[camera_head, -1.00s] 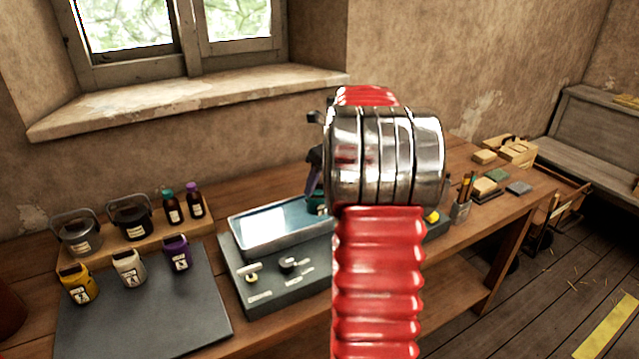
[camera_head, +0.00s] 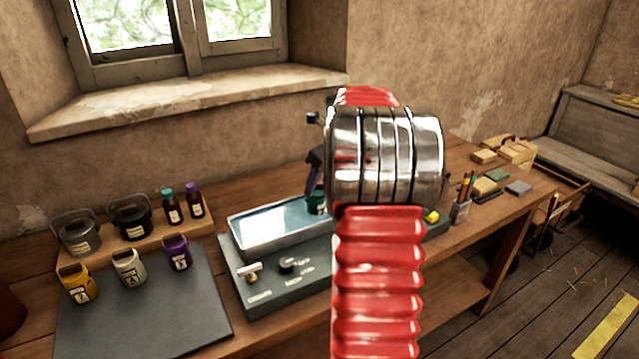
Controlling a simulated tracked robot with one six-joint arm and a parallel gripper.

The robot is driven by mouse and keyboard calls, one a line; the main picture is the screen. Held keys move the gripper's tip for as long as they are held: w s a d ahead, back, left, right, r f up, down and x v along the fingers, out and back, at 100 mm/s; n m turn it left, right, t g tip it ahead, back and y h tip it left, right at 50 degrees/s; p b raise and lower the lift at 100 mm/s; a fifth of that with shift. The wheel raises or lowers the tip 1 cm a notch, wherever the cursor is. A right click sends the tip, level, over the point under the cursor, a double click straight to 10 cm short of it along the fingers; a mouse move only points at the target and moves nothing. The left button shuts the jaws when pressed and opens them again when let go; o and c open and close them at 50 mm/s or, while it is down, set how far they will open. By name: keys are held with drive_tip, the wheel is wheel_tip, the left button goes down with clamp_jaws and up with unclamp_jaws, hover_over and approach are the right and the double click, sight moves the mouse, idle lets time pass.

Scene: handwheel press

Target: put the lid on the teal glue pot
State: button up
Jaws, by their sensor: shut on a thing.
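The teal glue pot (camera_head: 316,202) shows as a small teal patch at the right end of the water bath's basin, mostly hidden behind my arm. My gripper (camera_head: 312,192) is partly seen as a dark grey piece left of my arm's metal joint, just above the teal patch. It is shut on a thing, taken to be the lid. The lid itself cannot be made out, and whether it touches the pot cannot be told.
The water bath (camera_head: 262,298) has a lever and a black knob in front. Yellow, white and purple pots (camera_head: 178,253) stand on a dark mat at left. Brushes in a cup (camera_head: 461,212) stand at right.

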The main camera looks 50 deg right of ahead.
idle(0.7)
drive_tip(key=o, duration=1.1)
drive_tip(key=shift+o, duration=0.2)
drive_tip(key=o, duration=0.4)
drive_tip(key=shift+o, duration=0.2)
drive_tip(key=shift+r, duration=0.1)
drive_tip(key=shift+r, duration=3.4)
clamp_jaws()
